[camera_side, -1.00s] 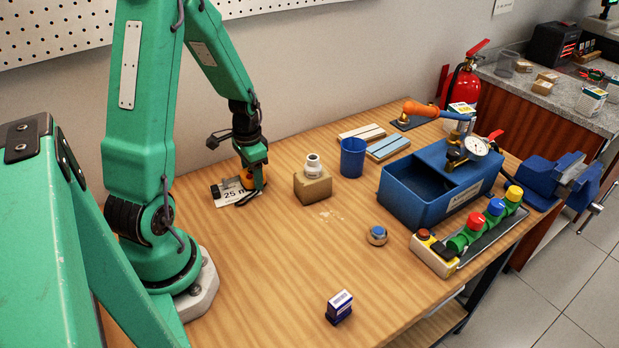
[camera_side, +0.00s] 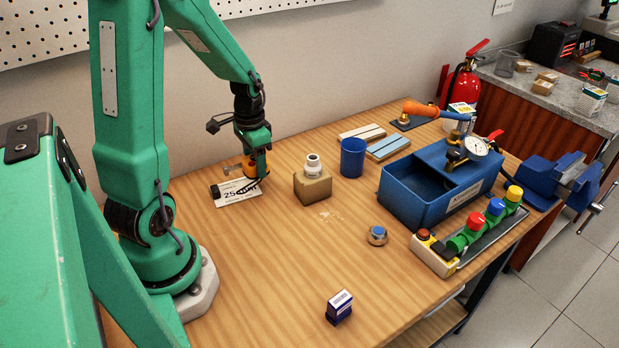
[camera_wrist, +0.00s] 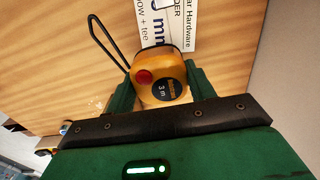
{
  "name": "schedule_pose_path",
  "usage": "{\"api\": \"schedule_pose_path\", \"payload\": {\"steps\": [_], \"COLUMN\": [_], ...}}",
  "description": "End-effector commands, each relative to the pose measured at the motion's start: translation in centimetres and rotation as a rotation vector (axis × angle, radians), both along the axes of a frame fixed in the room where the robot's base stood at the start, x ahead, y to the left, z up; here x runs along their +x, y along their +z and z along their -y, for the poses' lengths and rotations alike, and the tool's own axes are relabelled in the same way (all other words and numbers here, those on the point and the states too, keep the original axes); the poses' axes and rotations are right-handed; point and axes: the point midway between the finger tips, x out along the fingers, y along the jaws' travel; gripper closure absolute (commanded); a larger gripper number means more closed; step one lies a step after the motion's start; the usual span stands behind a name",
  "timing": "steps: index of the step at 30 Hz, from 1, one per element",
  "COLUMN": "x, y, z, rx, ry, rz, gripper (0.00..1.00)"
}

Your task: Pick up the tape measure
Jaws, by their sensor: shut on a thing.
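The tape measure (camera_wrist: 160,72) is yellow-orange with a red button, a dark "3 m" label and a black wrist loop. In the wrist view it sits between the two green fingers of my gripper (camera_wrist: 164,88), which is shut on it. In the side view my gripper (camera_side: 257,166) holds the tape measure (camera_side: 251,166) above a white printed card (camera_side: 238,192), and the fingers partly hide it. The black loop hangs below it, over the card.
A cardboard block with a white fitting (camera_side: 313,184) stands just right of my gripper. A blue cup (camera_side: 352,157) and a blue tray (camera_side: 410,203) stand farther right. A small blue box (camera_side: 339,307) is near the front. The bench's front middle is largely clear.

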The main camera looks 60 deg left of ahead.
Motion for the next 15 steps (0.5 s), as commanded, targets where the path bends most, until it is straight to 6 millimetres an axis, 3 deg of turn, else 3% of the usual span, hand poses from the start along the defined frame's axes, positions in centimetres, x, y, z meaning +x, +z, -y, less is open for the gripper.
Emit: {"api": "schedule_pose_path", "payload": {"steps": [9,15], "x": [0.6,0.8], "y": [3.3,4.7], "z": [5.5,7.8], "rx": [0.002,0.001], "ry": [-0.006,-0.003], "rz": [0.003,0.003], "gripper": [0.78,0.78]}}
